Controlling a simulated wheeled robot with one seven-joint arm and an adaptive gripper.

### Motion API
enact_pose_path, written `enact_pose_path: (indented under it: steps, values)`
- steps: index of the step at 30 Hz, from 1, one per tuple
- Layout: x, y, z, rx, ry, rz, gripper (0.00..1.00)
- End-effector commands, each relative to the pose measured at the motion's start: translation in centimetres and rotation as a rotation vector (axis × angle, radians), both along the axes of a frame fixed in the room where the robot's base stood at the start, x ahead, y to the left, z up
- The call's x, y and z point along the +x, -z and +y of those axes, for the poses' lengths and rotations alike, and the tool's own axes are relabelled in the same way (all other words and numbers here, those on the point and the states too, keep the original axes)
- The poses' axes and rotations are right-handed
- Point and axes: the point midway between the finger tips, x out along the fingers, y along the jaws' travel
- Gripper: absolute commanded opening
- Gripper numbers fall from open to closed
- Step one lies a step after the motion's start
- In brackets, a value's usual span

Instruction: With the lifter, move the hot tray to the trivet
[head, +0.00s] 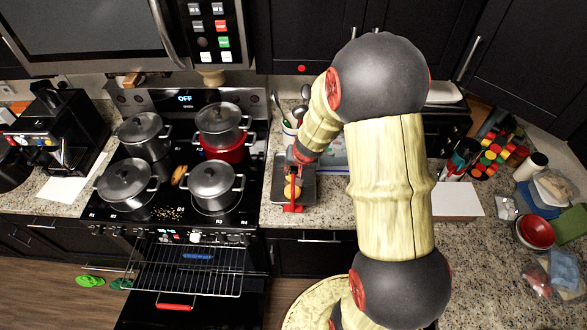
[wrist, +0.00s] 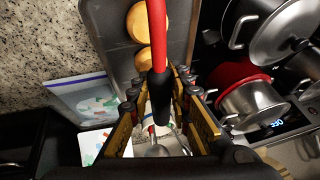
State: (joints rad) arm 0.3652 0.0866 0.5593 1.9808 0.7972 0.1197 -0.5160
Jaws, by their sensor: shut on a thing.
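The lifter is a red rod (wrist: 154,35) with a black grip, and my gripper (wrist: 160,98) is shut around that grip. In the head view my gripper (head: 298,156) is above the counter right of the stove. The lifter's red end (head: 293,207) is at the near edge of the dark grey tray (head: 308,187). Round orange-tan buns (wrist: 142,60) lie in the tray. The tray is at or over the counter; I cannot tell whether it rests there or hangs slightly above. I cannot make out the trivet in either view.
The oven rack (head: 190,278) is pulled out over the open oven door. Several pots, including a red one (head: 222,150), stand on the stove (head: 180,203) left of the tray. A utensil holder (head: 290,128) and a bag (wrist: 78,97) are behind it. A white box (head: 457,203) is right.

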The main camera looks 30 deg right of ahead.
Motion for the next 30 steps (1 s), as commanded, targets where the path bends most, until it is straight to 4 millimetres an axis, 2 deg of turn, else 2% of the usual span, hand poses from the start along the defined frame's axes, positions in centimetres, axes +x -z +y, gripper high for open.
enact_pose_path:
  steps: [11,30]
  values:
    - [0.1,0.2,0.0,-0.001,0.000,-0.003,0.00]
    - [0.1,3.4,0.0,-0.002,0.001,-0.002,0.00]
